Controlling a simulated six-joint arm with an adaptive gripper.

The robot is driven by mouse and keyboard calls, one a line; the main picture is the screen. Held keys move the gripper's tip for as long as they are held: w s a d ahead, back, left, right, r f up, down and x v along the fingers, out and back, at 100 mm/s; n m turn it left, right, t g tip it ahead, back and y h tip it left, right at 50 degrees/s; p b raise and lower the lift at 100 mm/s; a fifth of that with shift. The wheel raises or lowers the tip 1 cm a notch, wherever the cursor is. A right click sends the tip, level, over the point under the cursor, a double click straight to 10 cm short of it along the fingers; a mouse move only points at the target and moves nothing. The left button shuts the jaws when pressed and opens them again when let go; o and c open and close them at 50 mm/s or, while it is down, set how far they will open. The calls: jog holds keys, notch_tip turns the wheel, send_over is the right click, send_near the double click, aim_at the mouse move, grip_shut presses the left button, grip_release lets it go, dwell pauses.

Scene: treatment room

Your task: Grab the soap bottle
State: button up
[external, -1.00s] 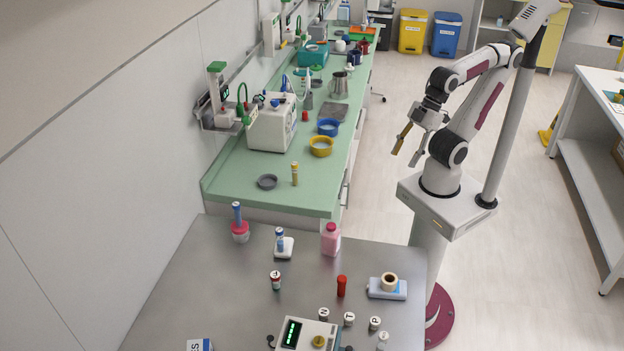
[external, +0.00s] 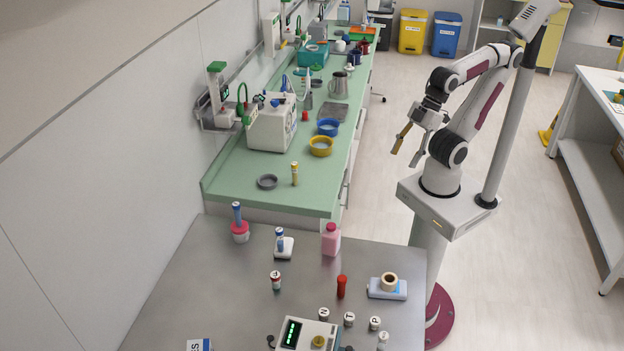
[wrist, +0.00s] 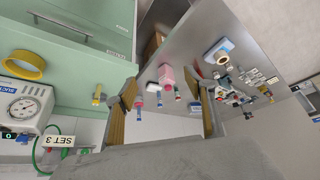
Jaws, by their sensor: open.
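A pink bottle with a red cap (external: 331,240), which looks like the soap bottle, stands upright on the grey metal table (external: 225,290) near its far edge. It also shows in the wrist view (wrist: 166,76), between and beyond my fingers. My gripper (external: 407,145) is open and empty, raised in the air to the right of the green counter, well apart from the bottle. In the wrist view my gripper's two fingers (wrist: 165,118) stand wide apart with nothing held between them.
On the metal table are a blue-capped tube on a white block (external: 281,243), a tube in a pink holder (external: 239,226), a red tube (external: 341,287), a tape roll (external: 389,282) and a device with a display (external: 302,336). The green counter (external: 235,185) holds bowls and equipment.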

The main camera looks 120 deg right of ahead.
jog(key=shift+w+d, duration=0.1)
dwell(0.3)
jog(key=w+d+f+n+t+h, duration=0.1)
jog(key=w+d+f, duration=0.25)
jog(key=w, duration=0.45)
jog(key=w+d+f+n+t, duration=0.2)
jog(key=w+d, duration=0.3)
jog(key=w, duration=0.3)
jog(key=w+d+f+n+t+h, duration=0.1)
jog(key=w+d+f, duration=0.1)
jog(key=w+d, duration=0.35)
jog(key=n+t+y, duration=0.1)
jog(key=n+y, duration=0.2)
jog(key=y, duration=0.7)
send_near(331, 238)
jog(key=shift+d+f, duration=0.9)
jog(key=shift+f, duration=0.2)
jog(key=shift+x, duration=1.3)
